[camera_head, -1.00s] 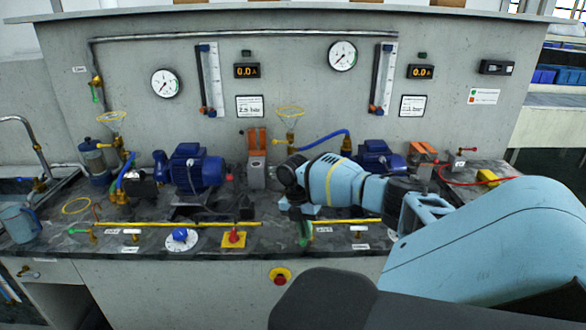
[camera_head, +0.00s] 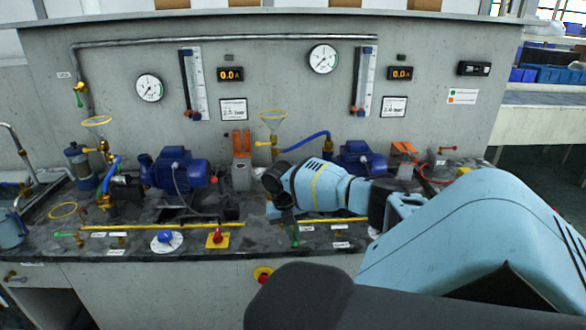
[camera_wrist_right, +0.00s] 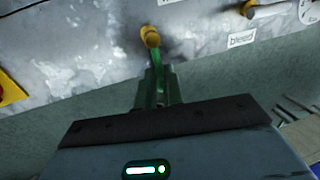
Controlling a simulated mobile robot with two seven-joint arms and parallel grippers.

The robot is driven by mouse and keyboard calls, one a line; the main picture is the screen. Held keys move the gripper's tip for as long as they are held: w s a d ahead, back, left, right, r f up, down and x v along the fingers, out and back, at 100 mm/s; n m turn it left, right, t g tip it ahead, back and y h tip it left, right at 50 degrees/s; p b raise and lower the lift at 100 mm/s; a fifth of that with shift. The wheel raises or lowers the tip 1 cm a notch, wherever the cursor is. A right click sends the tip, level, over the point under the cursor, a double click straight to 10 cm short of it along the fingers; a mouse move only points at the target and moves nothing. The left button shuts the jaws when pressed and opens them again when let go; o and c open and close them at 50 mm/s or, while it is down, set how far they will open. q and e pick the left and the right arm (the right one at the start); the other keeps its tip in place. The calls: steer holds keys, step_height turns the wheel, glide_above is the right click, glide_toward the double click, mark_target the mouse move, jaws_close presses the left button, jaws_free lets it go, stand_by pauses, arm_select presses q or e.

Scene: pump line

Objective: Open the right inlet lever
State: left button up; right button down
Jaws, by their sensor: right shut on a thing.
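The right inlet lever has a green handle (camera_wrist_right: 158,55) on a brass-yellow valve body (camera_wrist_right: 150,36) at the bench's front edge. Its green handle also shows in the head view (camera_head: 295,237), pointing down toward the front. My right gripper (camera_wrist_right: 157,88) is shut on the green handle, its fingers on either side of the handle's lower part. In the head view my right gripper (camera_head: 286,214) partly hides the valve body. My left gripper is not in view.
A "bleed" label (camera_wrist_right: 241,38) lies right of the lever. A red knob on a yellow plate (camera_head: 217,238) and a blue knob on a white disc (camera_head: 166,240) are to the left. Blue pumps (camera_head: 180,170) stand behind. A yellow strip (camera_head: 170,227) runs along the bench.

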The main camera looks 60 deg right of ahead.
steer(key=shift+f, duration=0.1)
steer(key=c, duration=1.5)
jaws_free()
steer(key=shift+w+a+r, duration=0.15)
steer(key=shift+w+r, duration=0.05)
steer(key=shift+r, duration=1.1)
steer(key=shift+w+a+r, duration=0.1)
steer(key=shift+w+r, duration=0.1)
steer(key=shift+r, duration=1.1)
steer(key=shift+w+a+r, duration=0.15)
steer(key=shift+w+r, duration=0.05)
steer(key=shift+r, duration=1.1)
